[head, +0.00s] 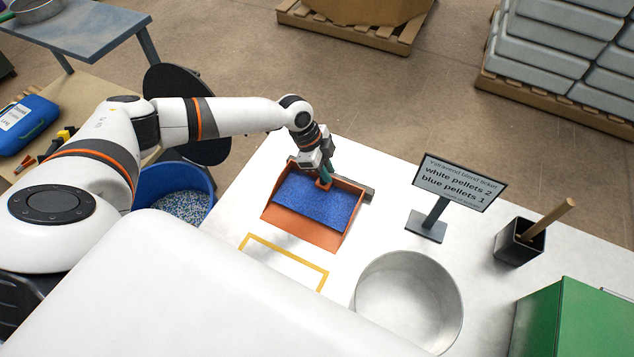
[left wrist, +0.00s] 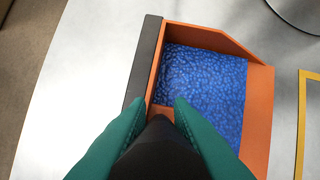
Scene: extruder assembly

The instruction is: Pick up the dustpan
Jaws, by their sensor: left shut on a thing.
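The dustpan (head: 302,231) is an orange scoop with a layer of blue pellets (head: 316,205) in it. It is on or just above the white table; I cannot tell if it is lifted. A dark grey bar runs along its back edge. My left gripper (head: 325,180) is at the back of the dustpan, shut on it. In the left wrist view the teal fingers (left wrist: 155,112) close around a dark part at the dustpan's (left wrist: 262,110) back, which partly hides the grip. My right gripper is not in view.
A yellow outline (head: 285,258) is marked on the table (head: 385,222). Nearby stand a round metal bowl (head: 362,300), a blend ticket sign (head: 455,183), a dark holder (head: 515,243) with a wooden stick and a green box (head: 575,320). A blue bucket (head: 150,185) of pellets stands left of the table.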

